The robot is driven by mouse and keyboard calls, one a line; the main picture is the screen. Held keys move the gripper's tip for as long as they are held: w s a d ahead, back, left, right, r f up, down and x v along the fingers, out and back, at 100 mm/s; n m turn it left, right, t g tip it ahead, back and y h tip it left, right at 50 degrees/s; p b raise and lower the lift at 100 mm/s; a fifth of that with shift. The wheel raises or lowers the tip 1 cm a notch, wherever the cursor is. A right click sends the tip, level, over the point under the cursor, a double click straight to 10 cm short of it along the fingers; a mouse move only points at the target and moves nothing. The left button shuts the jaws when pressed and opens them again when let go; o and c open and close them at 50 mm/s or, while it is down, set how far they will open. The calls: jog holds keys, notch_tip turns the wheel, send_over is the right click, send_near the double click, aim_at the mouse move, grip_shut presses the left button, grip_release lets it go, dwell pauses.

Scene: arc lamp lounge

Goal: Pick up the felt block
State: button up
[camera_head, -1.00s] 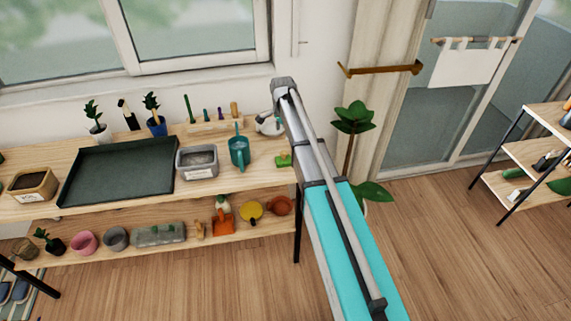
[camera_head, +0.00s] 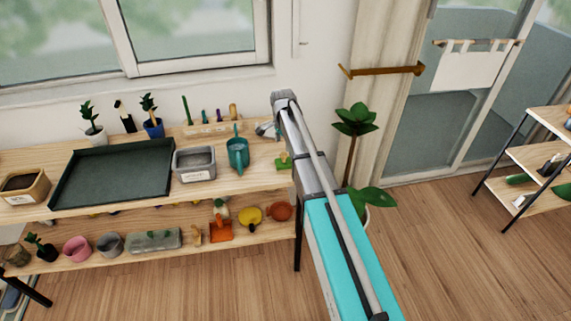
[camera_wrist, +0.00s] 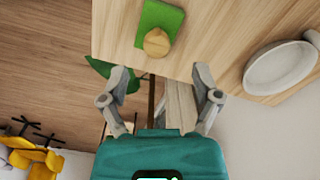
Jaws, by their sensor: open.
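The felt block (camera_wrist: 164,17) is a green rectangle with a round wooden knob on it, lying on the light wood tabletop in the wrist view. In the head view the green block (camera_head: 283,161) sits at the right end of the bench top, beside my arm. My gripper (camera_wrist: 160,76) is open and empty. In the wrist view its two fingers are apart below the block in the picture, with the knob roughly in line with the gap. The block is not between the fingers.
A pale round vessel (camera_wrist: 280,67) lies right of the block in the wrist view. A leafy plant (camera_head: 356,121) stands beyond the bench's right end.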

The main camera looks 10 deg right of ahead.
aim_at(283, 154)
jog(key=shift+f, duration=0.1)
jog(key=shift+s+f+b, duration=0.15)
jog(key=shift+f+b, duration=2.35)
jog(key=shift+b, duration=0.15)
jog(key=shift+c, duration=0.2)
grip_shut()
